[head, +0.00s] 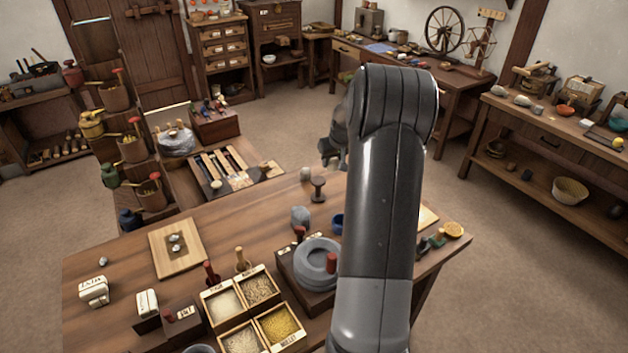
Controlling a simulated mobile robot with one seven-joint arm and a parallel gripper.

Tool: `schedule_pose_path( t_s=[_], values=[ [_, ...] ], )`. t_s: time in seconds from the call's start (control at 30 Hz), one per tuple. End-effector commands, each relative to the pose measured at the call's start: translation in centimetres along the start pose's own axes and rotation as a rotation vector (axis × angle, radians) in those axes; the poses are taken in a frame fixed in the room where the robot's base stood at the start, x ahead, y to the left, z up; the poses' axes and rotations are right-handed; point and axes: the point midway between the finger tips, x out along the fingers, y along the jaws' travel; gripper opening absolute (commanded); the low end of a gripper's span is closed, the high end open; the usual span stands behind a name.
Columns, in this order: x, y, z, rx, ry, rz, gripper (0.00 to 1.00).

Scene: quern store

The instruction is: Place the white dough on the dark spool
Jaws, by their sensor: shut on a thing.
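The dark spool (318,188) stands upright near the far edge of the wooden table, with nothing visible on top. My gripper (330,161) is small in the head view, beyond and a little above the spool, partly behind my arm. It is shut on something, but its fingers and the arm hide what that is. I cannot make out the white dough for certain. A small pale lump (305,174) stands on the table just left of the spool, apart from it.
A grey quern (318,260) with a red-handled peg and a grey rounded stone (300,215) stand nearer than the spool. Grain boxes (241,305) fill the near table. A board (176,248) lies left. The table between board and stone is clear. My arm hides the right part.

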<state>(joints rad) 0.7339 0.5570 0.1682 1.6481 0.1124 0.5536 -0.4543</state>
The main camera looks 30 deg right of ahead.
Motion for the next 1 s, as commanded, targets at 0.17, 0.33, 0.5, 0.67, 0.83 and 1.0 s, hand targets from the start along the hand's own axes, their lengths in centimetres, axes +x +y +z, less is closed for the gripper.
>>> schedule_pose_path(
  t_s=[0.17, 0.33, 0.5, 0.67, 0.83, 1.0],
  values=[
    [-3.5, 4.1, 0.9, 0.017, 0.004, 0.008, 0.12],
    [-4.1, 4.9, 1.0, 0.019, 0.002, 0.008, 0.12],
    [-1.4, 2.5, -0.2, 0.015, 0.000, 0.006, 0.12],
    [1.8, -0.1, -1.6, 0.016, 0.000, 0.007, 0.12],
    [4.2, -2.1, -2.8, 0.018, 0.001, 0.008, 0.12],
    [5.1, -2.8, -3.3, 0.020, 0.003, 0.010, 0.12]
  ],
)
